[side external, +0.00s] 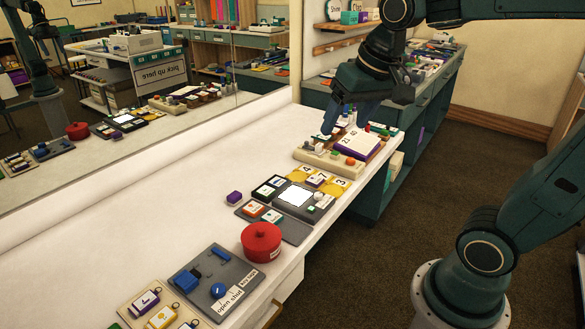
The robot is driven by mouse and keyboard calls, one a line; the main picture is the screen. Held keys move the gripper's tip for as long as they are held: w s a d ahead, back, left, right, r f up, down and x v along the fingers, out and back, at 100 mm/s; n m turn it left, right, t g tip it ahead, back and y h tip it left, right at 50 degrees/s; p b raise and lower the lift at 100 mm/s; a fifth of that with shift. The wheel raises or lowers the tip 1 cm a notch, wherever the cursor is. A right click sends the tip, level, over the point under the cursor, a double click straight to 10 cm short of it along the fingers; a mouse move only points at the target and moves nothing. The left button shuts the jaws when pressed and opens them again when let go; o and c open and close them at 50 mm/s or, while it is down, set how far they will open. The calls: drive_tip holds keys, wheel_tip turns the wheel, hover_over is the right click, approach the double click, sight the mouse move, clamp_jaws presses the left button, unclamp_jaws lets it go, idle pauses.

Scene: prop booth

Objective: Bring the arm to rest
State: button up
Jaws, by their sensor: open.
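My gripper (336,116) hangs at the far end of the white table (130,240), pointing down over a cream board (310,157). Its jaws are open. Its fingertips are small in this view and partly blend with the things behind them. I cannot tell whether they touch anything on the board.
A mirror (100,150) stands along the left. The table's left side is clear.

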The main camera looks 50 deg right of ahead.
drive_tip(key=s+a+f+n+t, duration=0.1)
drive_tip(key=s+a+f+n, duration=0.2)
drive_tip(key=s, duration=0.7)
drive_tip(key=shift+a+n+y, duration=0.3)
drive_tip(key=shift+a+n, duration=0.1)
drive_tip(key=shift+n, duration=0.3)
drive_tip(key=shift+f, duration=0.1)
drive_tip(key=shift+c, duration=0.2)
